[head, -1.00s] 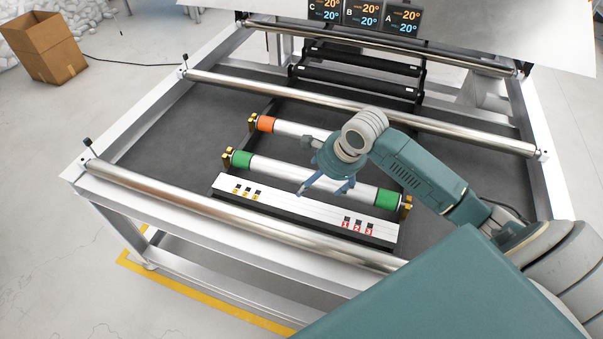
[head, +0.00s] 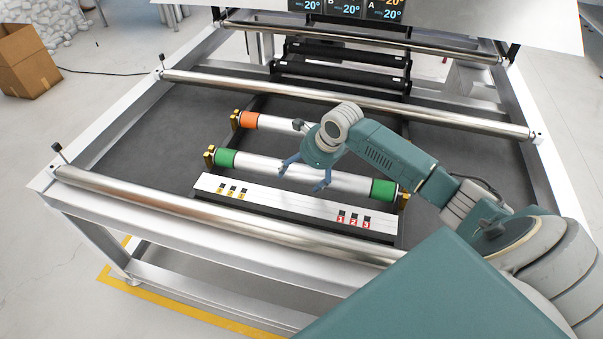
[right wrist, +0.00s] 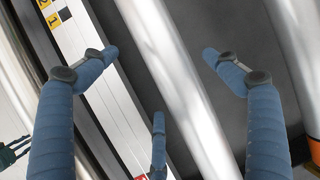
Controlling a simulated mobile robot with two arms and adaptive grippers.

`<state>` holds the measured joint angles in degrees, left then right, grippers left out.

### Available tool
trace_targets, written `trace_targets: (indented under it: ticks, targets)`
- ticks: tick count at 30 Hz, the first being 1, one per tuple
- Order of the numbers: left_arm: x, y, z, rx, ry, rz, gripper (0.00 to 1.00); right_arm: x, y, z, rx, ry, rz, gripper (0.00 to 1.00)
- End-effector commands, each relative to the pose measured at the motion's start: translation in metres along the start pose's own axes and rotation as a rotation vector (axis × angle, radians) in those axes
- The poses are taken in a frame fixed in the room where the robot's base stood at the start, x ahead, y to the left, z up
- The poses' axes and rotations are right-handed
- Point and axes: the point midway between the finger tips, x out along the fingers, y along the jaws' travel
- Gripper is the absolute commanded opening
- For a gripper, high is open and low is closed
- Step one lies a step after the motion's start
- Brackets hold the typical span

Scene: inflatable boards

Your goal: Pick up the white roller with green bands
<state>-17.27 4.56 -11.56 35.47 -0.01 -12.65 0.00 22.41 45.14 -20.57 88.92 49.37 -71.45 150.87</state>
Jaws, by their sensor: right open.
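The white roller with green bands (head: 262,165) lies in gold holders at its ends, behind the white numbered bar. Its green bands show near the left (head: 225,157) and right (head: 383,190) ends in the head view. My right gripper (head: 303,180) is open, above the middle of this roller and partly covering it. In the right wrist view, a white roller length (right wrist: 165,60) runs between the spread blue fingers of the gripper (right wrist: 160,57), with gaps visible on both sides. Whether any finger touches it is unclear.
A roller with an orange band (head: 249,120) lies parallel behind the green-banded one, partly hidden by my right arm. The white bar (head: 290,205) with numbered slots lies in front. Long metal rails (head: 230,225) cross the frame. A cardboard box (head: 28,62) stands at far left.

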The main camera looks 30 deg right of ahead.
Motion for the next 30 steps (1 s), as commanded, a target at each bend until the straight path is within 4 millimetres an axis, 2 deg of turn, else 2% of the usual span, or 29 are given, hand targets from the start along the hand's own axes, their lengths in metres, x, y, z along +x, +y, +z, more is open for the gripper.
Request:
trace_targets:
  ticks: [7,16,17,28,30]
  targets:
    - [-0.005,0.000,-0.004,-0.001,0.006,0.000,0.40,0.035,-0.003,0.001,0.000,0.001,0.000,0.87]
    - [-0.005,-0.001,-0.004,-0.002,0.006,-0.001,0.40,0.041,-0.003,0.000,-0.002,0.001,-0.001,0.87]
    - [-0.005,-0.001,-0.004,-0.002,0.006,-0.001,0.40,0.041,-0.003,0.000,-0.002,0.001,-0.001,0.83]
    - [-0.005,-0.001,-0.003,-0.003,0.005,-0.001,0.40,0.041,-0.003,0.000,-0.001,0.001,0.000,0.10]
    - [-0.005,-0.001,-0.003,-0.003,0.004,-0.001,0.40,0.039,-0.005,0.002,-0.001,-0.004,-0.004,0.09]
